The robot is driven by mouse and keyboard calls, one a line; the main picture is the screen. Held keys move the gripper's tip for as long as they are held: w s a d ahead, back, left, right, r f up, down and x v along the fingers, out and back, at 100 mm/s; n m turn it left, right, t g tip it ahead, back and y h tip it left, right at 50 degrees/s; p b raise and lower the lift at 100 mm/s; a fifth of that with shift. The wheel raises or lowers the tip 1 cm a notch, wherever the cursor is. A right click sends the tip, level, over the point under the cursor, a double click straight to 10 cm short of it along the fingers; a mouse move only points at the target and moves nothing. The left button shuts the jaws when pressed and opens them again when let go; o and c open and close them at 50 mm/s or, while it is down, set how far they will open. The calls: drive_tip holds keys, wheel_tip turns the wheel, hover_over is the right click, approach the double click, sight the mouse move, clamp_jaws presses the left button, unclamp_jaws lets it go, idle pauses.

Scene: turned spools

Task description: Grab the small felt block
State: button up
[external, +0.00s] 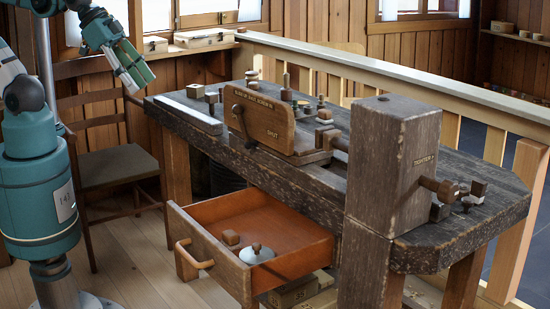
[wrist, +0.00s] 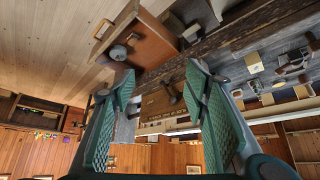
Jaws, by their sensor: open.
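My gripper (external: 133,78) is open and empty, high at the upper left, above and left of the bench and well apart from it. In the wrist view its two green-padded fingers (wrist: 160,84) are spread wide with nothing between them. A small brown block (external: 231,238) lies in the open drawer beside a grey domed piece (external: 257,252). The block shows in the wrist view (wrist: 133,37) too. Another small block (external: 195,91) sits at the bench's left end. I cannot tell by texture which block is felt.
The drawer (external: 180,262) is pulled out from under the dark bench (external: 280,180). A big wooden vise post (external: 385,150) and an upright wooden jaw board (external: 262,120) rise from the bench. Several small turned pieces stand behind them. A chair (external: 115,165) stands left of the bench.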

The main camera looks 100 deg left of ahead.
drive_tip(key=w+a+r+n+g+p, duration=0.1)
drive_tip(key=w+a+r, duration=0.25)
drive_tip(key=w, duration=0.35)
drive_tip(key=w+a+r+n+g+p, duration=0.1)
drive_tip(key=w+a+r+p, duration=0.15)
drive_tip(key=w+r, duration=0.35)
drive_tip(key=n+g+p, duration=0.5)
drive_tip(key=n+p, duration=0.2)
hover_over(324, 110)
drive_tip(key=f, duration=1.4)
drive_tip(key=d+f, duration=0.1)
drive_tip(key=f, duration=0.6)
drive_tip(key=shift+a+f, duration=0.3)
drive_tip(key=shift+f, duration=0.1)
